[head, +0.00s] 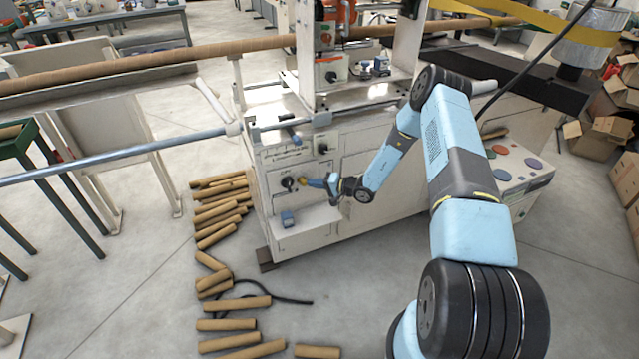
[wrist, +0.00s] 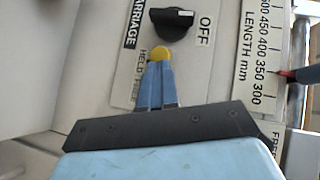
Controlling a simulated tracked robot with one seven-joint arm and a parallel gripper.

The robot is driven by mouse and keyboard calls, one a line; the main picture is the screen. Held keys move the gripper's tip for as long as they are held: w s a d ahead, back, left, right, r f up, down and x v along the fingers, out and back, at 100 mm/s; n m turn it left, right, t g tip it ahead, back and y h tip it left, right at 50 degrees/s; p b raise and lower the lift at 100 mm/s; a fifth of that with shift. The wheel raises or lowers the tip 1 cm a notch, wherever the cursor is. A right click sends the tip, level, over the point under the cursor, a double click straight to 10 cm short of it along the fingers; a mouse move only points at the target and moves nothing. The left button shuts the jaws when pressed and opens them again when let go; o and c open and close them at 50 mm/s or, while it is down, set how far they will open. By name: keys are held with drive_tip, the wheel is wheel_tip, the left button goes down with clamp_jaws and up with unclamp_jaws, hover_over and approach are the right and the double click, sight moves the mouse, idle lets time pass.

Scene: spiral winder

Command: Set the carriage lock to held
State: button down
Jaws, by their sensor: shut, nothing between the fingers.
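The carriage label plate (wrist: 128,70) shows in the wrist view, with the words CARRIAGE, HELD and FREE running along it. A round yellow piece (wrist: 160,53), like a ball or knob end, sits beside the word HELD; it also shows in the head view (head: 303,181). My gripper (wrist: 157,66) has its blue fingers together, with the tips right at the yellow piece. I cannot tell whether they touch it. In the head view my gripper (head: 309,182) is at the machine's front panel. The fingers hide part of the plate and whatever carries the yellow piece.
A black knob (wrist: 172,20) with a white mark, next to the word OFF, is just beyond the yellow piece. A length scale (wrist: 262,60) with a red pointer (wrist: 287,74) is at the right. Cardboard tubes (head: 215,215) lie on the floor left of the machine.

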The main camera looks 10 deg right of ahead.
drive_tip(key=w+d+v, duration=0.1)
drive_tip(key=w+v, duration=0.1)
drive_tip(key=v, duration=1)
drive_tip(key=shift+d+r, duration=0.35)
drive_tip(key=shift+d, duration=0.15)
